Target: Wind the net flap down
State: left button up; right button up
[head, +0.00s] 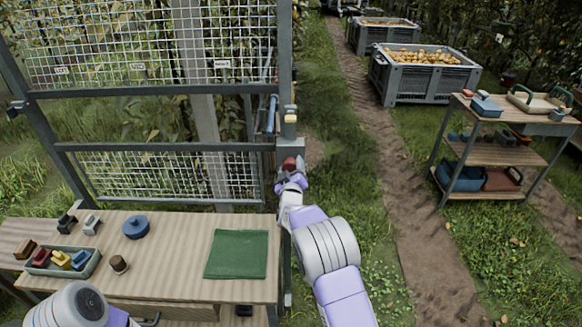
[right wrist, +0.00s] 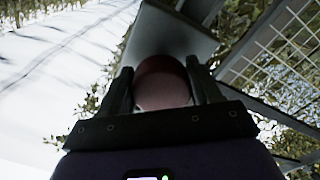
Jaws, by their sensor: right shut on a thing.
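The net stands in a grey metal frame at the left of the head view. Its upper mesh panel (head: 150,42) ends at a crossbar, and a lower mesh panel (head: 165,176) hangs below a second bar. An open gap lies between the bars; I cannot tell which panel is the flap. A grey box (head: 290,148) sits on the right post with a red knob (head: 289,164) at its front. My right gripper (head: 291,180) is shut on the knob, which shows between both fingers in the right wrist view (right wrist: 162,82). My left gripper is out of view.
A wooden bench (head: 180,255) in front holds a green cloth (head: 237,254), a blue round item (head: 136,227) and a tray (head: 88,264) of small coloured items. A shelf cart (head: 512,122) stands right. Fruit crates (head: 425,85) stand behind. Grass right of the post is clear.

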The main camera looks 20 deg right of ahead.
jog(key=n+p, duration=0.1)
jog(key=n, duration=0.4)
jog(key=shift+d+n, duration=0.1)
jog(key=shift+n, duration=0.2)
jog(key=n, duration=0.4)
jog(key=shift+d+r+n, duration=0.1)
jog(key=shift+n, duration=0.3)
jog(key=o, duration=1)
jog(key=shift+d, duration=0.1)
jog(key=shift+r, duration=0.1)
jog(key=shift+s, duration=0.1)
jog(key=v, duration=0.7)
jog(key=shift+s, duration=0.25)
